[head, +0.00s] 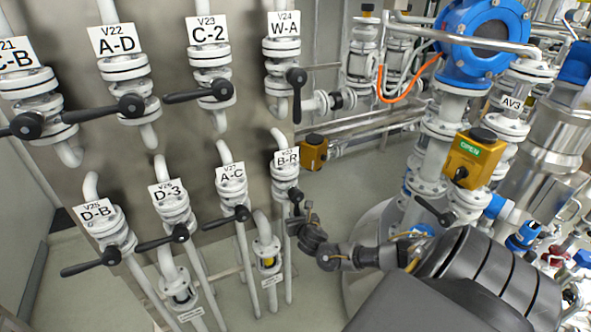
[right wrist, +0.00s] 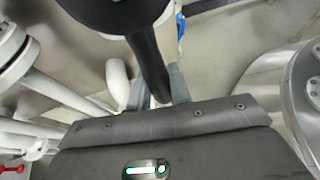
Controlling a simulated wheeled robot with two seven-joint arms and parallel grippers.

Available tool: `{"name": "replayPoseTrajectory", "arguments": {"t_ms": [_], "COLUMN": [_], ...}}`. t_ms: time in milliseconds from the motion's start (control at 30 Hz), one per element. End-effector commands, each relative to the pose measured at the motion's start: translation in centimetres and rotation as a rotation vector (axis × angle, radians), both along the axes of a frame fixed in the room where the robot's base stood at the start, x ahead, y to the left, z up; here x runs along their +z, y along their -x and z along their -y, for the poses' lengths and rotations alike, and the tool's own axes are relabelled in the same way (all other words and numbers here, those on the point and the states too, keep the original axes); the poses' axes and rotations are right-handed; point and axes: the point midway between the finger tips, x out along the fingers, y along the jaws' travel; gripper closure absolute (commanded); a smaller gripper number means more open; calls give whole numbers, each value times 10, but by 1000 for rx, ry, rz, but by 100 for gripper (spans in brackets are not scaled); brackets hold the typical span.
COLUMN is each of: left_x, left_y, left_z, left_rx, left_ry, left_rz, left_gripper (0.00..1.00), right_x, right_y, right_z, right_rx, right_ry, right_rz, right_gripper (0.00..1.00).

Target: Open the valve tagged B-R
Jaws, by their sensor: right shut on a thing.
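The valve tagged B-R (head: 286,172) is at the right end of the lower row on the grey panel, in the head view. Its black handle has its hub (head: 295,195) at the valve's right side and runs down to my right gripper (head: 299,214). In the right wrist view the dark handle (right wrist: 148,55) comes down between the two grey fingers of my right gripper (right wrist: 158,88), which is shut on it. The handle's far end is hidden by the gripper body. My left gripper is not in view.
Neighbouring valve A-C (head: 232,190) stands close on the left with its handle pointing left. Valve W-A (head: 285,65) is above, its handle pointing down. A yellow box (head: 314,152) sits right of B-R. Valve AV3's yellow actuator (head: 472,160) and large pipes fill the right.

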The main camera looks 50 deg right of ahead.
Motion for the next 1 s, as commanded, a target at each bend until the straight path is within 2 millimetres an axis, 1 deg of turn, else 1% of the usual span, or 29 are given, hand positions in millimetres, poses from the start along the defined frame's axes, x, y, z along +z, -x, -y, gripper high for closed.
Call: {"name": "replayPoseTrajectory", "arguments": {"t_ms": [33, 233, 267, 400, 633, 767, 867, 1000], "left_x": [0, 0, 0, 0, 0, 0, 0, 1], "left_y": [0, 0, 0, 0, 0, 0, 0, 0], "left_z": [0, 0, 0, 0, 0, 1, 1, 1], "left_rx": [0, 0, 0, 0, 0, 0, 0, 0], "left_ry": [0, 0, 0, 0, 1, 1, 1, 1], "left_rz": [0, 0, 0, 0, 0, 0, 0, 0], "left_gripper": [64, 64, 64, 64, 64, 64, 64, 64], "right_x": [-3, -2, -2, -2, -1, 1, 6, 15], "right_y": [2, 2, 2, 1, -1, 3, 13, 35], "right_z": [2, 2, 2, 2, -1, -3, -8, -21], "right_rx": [-4, -5, -5, -4, 0, 1, 3, 2], "right_ry": [5, 4, 4, 3, 0, 0, 1, -1], "right_rz": [-8, -7, -7, -4, -1, 0, 0, -2], "right_gripper": [100, 100, 77, 58, 58, 58, 58, 58]}}
